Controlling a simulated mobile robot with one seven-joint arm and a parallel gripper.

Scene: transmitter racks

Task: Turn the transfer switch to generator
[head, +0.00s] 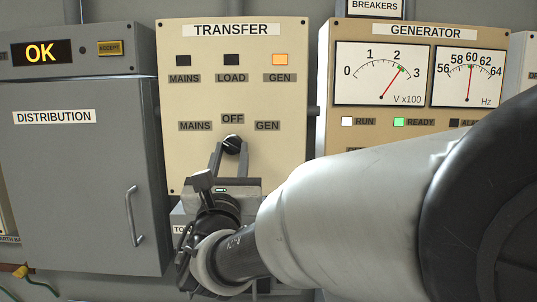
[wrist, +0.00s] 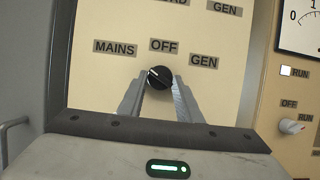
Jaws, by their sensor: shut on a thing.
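The TRANSFER panel (head: 290,90) is cream, with MAINS, OFF and GEN labels around a black rotary switch knob (head: 232,144). The knob also shows in the wrist view (wrist: 158,78). Its small white mark points up and left, on the MAINS side of the OFF label (wrist: 163,45). My gripper (head: 230,152) reaches the knob from below and is shut on it, one finger on each side. The fingers hide parts of the knob's sides. Above, the GEN lamp (head: 280,60) is lit orange; the MAINS lamp (head: 183,60) and LOAD lamp (head: 231,60) are dark.
The grey DISTRIBUTION cabinet (head: 80,190) with a handle stands at left, its display reading OK. The GENERATOR panel (head: 330,135) at right has two gauges and a lit green READY lamp (head: 399,122). A small RUN knob (wrist: 290,126) shows right of my gripper.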

